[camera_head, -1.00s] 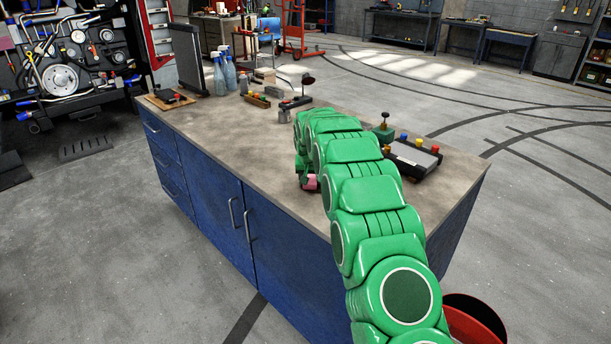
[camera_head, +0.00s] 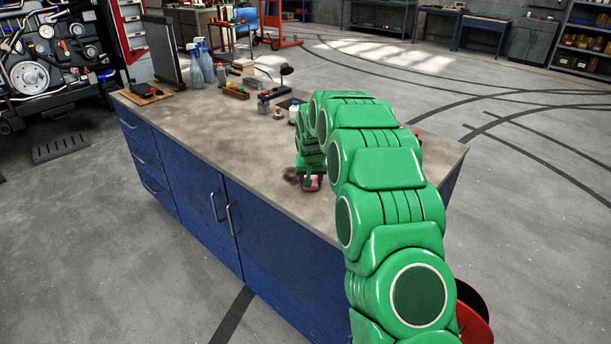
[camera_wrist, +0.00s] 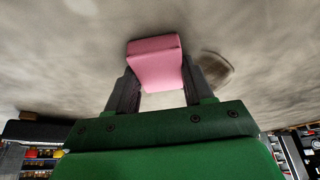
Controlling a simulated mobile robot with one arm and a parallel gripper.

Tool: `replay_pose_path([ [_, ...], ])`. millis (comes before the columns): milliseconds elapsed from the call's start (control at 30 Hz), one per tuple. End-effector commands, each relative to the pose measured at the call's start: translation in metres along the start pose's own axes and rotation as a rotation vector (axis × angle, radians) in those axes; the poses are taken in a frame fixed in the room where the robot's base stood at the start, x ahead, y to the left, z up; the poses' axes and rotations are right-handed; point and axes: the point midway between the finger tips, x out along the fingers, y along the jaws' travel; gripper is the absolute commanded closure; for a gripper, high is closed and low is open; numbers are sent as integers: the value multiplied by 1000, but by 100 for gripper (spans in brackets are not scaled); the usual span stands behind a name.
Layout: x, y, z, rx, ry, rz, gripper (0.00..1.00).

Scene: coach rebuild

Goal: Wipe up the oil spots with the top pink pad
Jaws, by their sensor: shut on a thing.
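My gripper (camera_head: 311,177) is low over the worktop, at the end of my green arm. In the wrist view my gripper (camera_wrist: 157,85) is shut on a pink pad (camera_wrist: 154,62), one dark finger on each side. The pad (camera_head: 313,184) is partly hidden by my gripper in the head view. It is at or just above the worktop; I cannot tell if it touches. A dark brownish spot (camera_wrist: 216,68) lies on the worktop just right of the pad in the wrist view. A dark smear (camera_head: 292,173) shows just left of my gripper in the head view.
The worktop (camera_head: 215,130) sits on a blue cabinet (camera_head: 200,195). Spray bottles (camera_head: 206,65), a dark upright panel (camera_head: 160,52), a wooden holder (camera_head: 236,91) and small items stand toward its far end. My arm hides much of the right side. A red bin (camera_head: 472,318) stands on the floor.

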Motion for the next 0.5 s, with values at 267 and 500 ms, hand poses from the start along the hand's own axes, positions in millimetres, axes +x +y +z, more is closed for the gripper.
replay_pose_path([
  [267, -3, -10, 9, -1, 0, 0, 72],
  [500, 0, -20, 1, 1, 0, 0, 72],
])
